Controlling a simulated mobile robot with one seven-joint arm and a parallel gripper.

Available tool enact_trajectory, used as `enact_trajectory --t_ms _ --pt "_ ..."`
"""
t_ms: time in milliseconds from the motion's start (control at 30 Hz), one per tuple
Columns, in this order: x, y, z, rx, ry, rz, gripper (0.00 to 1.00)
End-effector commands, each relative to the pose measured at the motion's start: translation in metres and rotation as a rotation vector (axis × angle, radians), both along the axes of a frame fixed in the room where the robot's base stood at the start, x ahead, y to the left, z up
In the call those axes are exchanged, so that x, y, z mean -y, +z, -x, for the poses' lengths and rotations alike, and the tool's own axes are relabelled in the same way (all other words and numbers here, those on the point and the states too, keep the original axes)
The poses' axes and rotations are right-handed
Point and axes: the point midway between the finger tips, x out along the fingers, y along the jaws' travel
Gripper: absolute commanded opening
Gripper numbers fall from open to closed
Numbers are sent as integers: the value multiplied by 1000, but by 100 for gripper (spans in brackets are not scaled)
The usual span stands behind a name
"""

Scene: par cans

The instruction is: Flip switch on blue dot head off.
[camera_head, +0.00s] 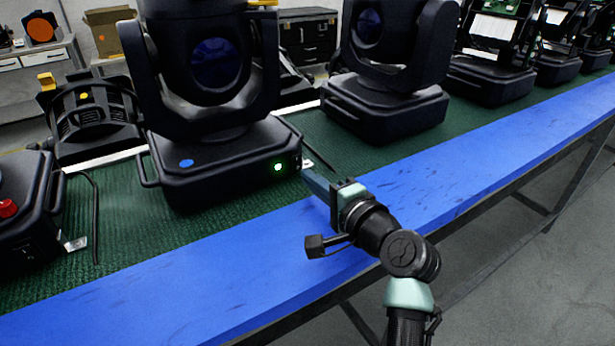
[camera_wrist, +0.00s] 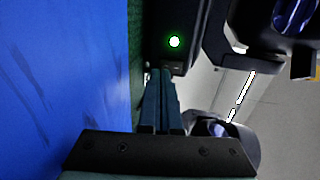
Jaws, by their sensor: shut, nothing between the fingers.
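The blue dot head is a black moving-head light (camera_head: 220,155) on the green bench top, with a blue dot (camera_head: 186,163) on its base. A green lamp (camera_head: 278,167) glows on the end of its base, and also shows in the wrist view (camera_wrist: 174,42). A small switch area (camera_head: 298,162) sits beside the lamp, mostly too small to read. My gripper (camera_head: 306,174) is shut and empty, its fingertips close to that end. In the wrist view the shut fingertips (camera_wrist: 161,72) are at the base edge below the lamp; I cannot tell whether they touch.
A second moving head (camera_head: 385,105) stands to the right, with several more beyond. The bench's blue front edge (camera_head: 430,185) is clear. A cable lies behind the fingers.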

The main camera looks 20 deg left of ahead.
Motion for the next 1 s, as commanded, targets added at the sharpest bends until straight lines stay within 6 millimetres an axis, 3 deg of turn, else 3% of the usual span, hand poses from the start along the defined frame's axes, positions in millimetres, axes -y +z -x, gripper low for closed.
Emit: enact_trajectory --t_ms 167,1000 --pt "-12 -2 -9 -1 2 1 0" --pt "-25 -12 -16 66 4 -87 0"
